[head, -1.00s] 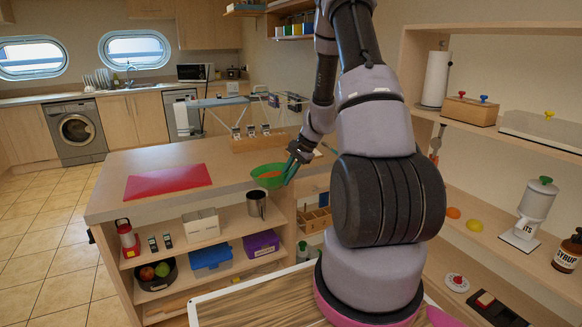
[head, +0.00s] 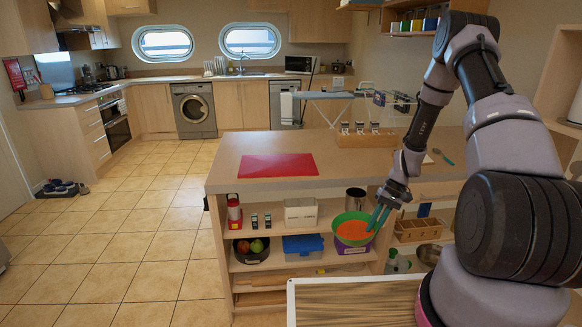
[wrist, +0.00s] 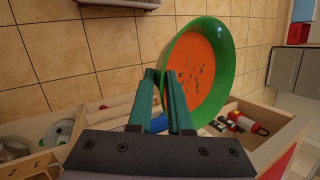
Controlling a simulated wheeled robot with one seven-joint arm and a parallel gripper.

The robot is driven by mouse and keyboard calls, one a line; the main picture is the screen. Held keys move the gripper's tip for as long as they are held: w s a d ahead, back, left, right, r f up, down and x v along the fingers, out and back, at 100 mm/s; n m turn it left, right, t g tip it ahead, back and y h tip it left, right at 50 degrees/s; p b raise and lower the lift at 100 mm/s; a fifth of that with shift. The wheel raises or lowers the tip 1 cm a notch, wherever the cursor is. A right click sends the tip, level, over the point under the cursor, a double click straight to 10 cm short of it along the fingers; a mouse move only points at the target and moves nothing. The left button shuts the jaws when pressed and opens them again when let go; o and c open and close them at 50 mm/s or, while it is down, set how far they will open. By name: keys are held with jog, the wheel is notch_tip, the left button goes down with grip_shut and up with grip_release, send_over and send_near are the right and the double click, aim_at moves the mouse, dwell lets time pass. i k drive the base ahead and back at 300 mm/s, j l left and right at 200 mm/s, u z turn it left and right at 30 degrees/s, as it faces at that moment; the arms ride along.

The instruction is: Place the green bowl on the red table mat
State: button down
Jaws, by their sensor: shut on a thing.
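The green bowl (head: 341,218) with an orange inside is held at its right side by my gripper (head: 379,219). In the head view it hangs in front of the counter's shelves, lower than the counter top. In the wrist view the bowl (wrist: 231,55) sits beyond the teal fingertips (wrist: 165,88), which are shut on its near rim. Dark specks show on the orange inside. The red table mat (head: 277,166) lies flat on the counter top, up and to the left of the bowl. The mat is bare.
The counter (head: 240,183) has open shelves holding a red lantern (head: 234,213), a fruit bowl (head: 251,250) and a blue box (head: 303,246). A metal mug (head: 355,198) stands behind the green bowl. A wooden rack (head: 366,139) stands at the counter's back. A framed wooden surface (head: 355,303) lies in front.

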aim_at(268, 165)
jog(key=j+z, duration=0.3)
jog(key=j, duration=0.45)
jog(key=j+z, duration=0.3)
jog(key=j, duration=0.45)
jog(key=k+j+z, duration=0.1)
jog(key=j+z, duration=0.2)
jog(key=j, duration=0.45)
